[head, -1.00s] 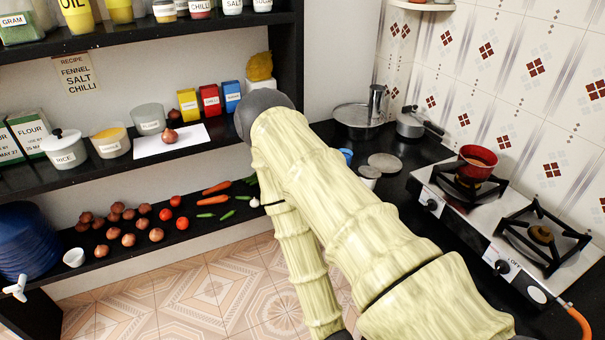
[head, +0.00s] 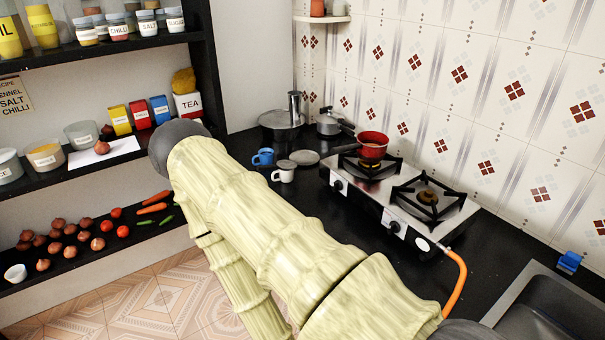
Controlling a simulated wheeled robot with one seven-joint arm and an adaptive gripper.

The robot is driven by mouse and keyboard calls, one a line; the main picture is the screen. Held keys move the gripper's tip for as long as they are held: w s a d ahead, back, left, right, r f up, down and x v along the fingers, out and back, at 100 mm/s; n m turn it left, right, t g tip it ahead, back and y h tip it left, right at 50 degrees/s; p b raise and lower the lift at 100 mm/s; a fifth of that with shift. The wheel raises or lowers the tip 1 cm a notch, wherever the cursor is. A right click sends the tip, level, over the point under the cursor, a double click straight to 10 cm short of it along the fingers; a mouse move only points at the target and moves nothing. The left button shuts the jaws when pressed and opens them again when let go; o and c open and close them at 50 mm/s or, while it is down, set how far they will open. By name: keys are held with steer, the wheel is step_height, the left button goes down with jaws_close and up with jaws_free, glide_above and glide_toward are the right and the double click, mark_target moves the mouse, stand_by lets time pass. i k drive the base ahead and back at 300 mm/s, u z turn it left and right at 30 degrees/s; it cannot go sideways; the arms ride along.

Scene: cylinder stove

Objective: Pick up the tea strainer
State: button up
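I cannot make out the tea strainer for certain. A small white mug (head: 283,175) stands on the black counter, and a grey round thing (head: 286,164) shows at its top, too small to tell if it is a strainer. A blue mug (head: 263,157) stands just left of it, and a flat grey disc (head: 304,157) lies just behind to the right. My gripper is out of view. My pale, ribbed arm crosses the lower middle of the head view, left of and in front of the mugs.
A red pan (head: 371,147) sits on the left burner of the stove (head: 390,205); the right burner is empty. A lidded pan (head: 281,121) and a grey pot (head: 330,121) stand at the back. A sink (head: 545,305) is lower right. Shelves with jars and vegetables are left.

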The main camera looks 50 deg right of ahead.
mark_target(285, 165)
steer(key=k, duration=0.2)
steer(key=z, duration=0.85)
